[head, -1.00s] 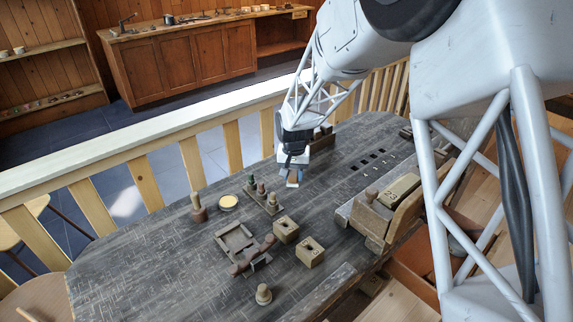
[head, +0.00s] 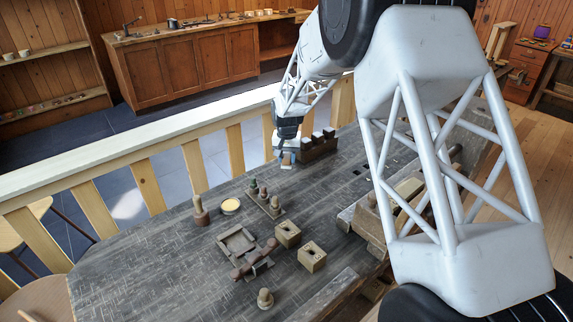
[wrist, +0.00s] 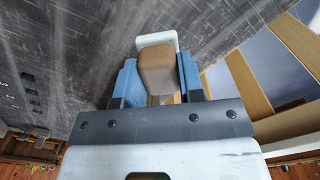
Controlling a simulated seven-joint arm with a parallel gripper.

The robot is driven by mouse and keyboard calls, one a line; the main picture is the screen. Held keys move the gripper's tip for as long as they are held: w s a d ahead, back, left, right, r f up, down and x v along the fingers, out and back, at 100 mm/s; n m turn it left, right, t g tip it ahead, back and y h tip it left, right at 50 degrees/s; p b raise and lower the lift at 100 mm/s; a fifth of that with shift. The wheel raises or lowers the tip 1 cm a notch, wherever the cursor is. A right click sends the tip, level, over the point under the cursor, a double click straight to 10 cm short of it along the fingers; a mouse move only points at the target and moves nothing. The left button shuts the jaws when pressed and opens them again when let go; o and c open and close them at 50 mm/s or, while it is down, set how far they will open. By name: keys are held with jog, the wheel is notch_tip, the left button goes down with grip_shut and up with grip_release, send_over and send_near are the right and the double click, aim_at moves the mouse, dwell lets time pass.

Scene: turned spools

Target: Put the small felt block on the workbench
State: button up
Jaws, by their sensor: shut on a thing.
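My gripper (head: 287,158) is over the far edge of the dark workbench (head: 160,250), near the pale railing. In the wrist view its blue fingers (wrist: 157,85) are shut on a small block (wrist: 157,68) with a brown body and a white layer at its far end, which I take to be the felt block. In the head view the block is small and mostly hidden by the gripper. I cannot tell whether it touches the bench top.
Two holed wooden blocks (head: 287,234), a peg stand (head: 265,202), a yellow-topped tin (head: 230,206) and a wooden frame (head: 236,243) are nearer. The bench's left part is clear.

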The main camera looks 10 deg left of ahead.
aim_at(287, 164)
jog(key=shift+w+a, duration=0.1)
jog(key=shift+w, duration=0.2)
jog(key=shift+f, duration=0.15)
jog(key=shift+f, duration=1.7)
jog(key=shift+f, duration=0.1)
jog(key=o, duration=0.9)
notch_tip(287, 164, up, 12)
jog(key=shift+r, duration=0.15)
